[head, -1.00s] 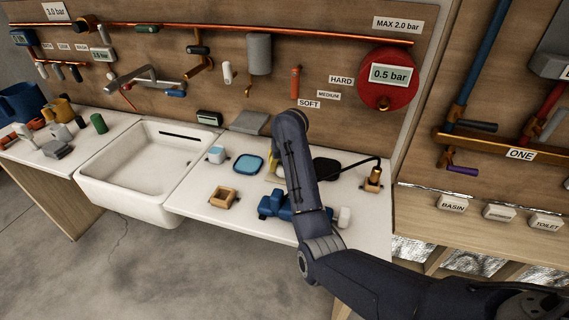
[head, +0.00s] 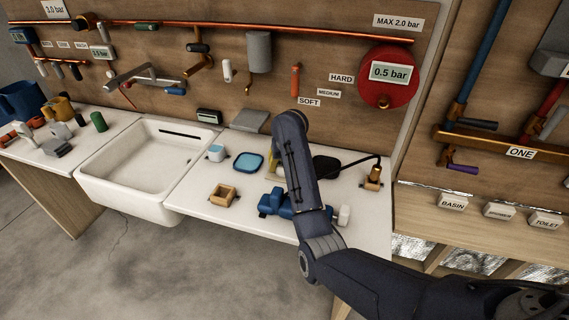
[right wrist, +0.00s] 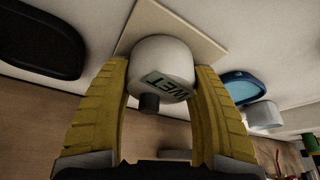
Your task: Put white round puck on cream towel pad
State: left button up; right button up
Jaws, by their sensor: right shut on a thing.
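In the right wrist view, the white round puck (right wrist: 163,60) is held between the two yellow fingers of my right gripper (right wrist: 162,75). It has a dark "WET" label and a short dark knob facing the camera. The cream towel pad (right wrist: 201,36) lies on the counter directly behind the puck, partly covered by it. I cannot tell whether the puck touches the pad. My left gripper is not in view.
A blue tray (head: 248,162) and a white block with a blue top (head: 216,153) sit left of the arm. A black pad (head: 326,166) is on its right. The sink (head: 145,170) is further left.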

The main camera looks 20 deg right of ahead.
jog(key=o, duration=1.4)
jog(key=shift+f, duration=0.1)
jog(key=shift+o, duration=0.2)
jog(key=v, duration=0.6)
jog(key=shift+a, duration=0.1)
jog(key=shift+v, duration=0.75)
